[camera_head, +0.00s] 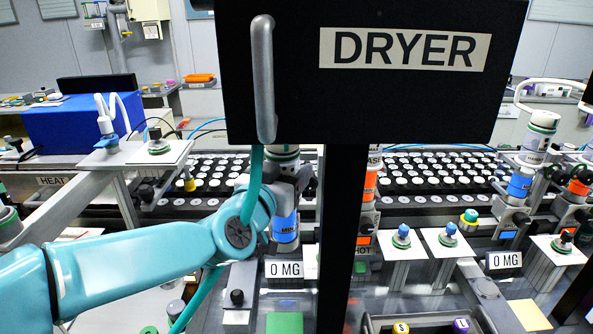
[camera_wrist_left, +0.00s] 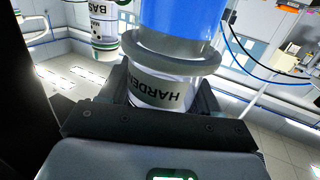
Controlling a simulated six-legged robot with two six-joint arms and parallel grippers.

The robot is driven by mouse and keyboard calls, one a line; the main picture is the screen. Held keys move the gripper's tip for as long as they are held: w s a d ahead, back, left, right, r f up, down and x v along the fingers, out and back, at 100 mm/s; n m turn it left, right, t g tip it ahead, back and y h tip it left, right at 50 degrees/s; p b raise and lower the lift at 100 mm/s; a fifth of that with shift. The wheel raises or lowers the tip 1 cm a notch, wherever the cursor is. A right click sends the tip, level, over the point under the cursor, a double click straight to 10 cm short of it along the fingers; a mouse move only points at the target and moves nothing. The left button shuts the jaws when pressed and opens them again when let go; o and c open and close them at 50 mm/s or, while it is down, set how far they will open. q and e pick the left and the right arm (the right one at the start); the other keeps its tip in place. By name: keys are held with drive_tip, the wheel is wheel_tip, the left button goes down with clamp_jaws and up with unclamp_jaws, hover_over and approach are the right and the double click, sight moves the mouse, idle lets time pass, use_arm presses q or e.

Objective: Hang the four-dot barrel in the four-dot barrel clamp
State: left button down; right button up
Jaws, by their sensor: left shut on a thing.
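A barrel with a blue section (camera_head: 285,228) stands upright left of the black post in the head view. In the left wrist view its blue part (camera_wrist_left: 180,18) and a white band lettered "HARDEN" (camera_wrist_left: 160,92) fill the middle. My left gripper (camera_wrist_left: 165,95) is shut around this barrel at the white band. In the head view my left gripper (camera_head: 298,182) is partly hidden behind my teal arm. No dots can be read on the barrel, so I cannot tell if it is the four-dot one. I cannot pick out the four-dot clamp. My right gripper is not in view.
A black door marked DRYER (camera_head: 400,70) and a black post (camera_head: 343,240) block the middle. An orange-banded barrel (camera_head: 369,188) stands close behind the post. Another blue-banded barrel (camera_head: 520,187) hangs at the right. Racks of white-capped parts (camera_head: 430,178) lie behind.

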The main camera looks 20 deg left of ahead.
use_arm(q)
drive_tip(key=shift+w+a+r, duration=0.1)
drive_tip(key=shift+a, duration=0.25)
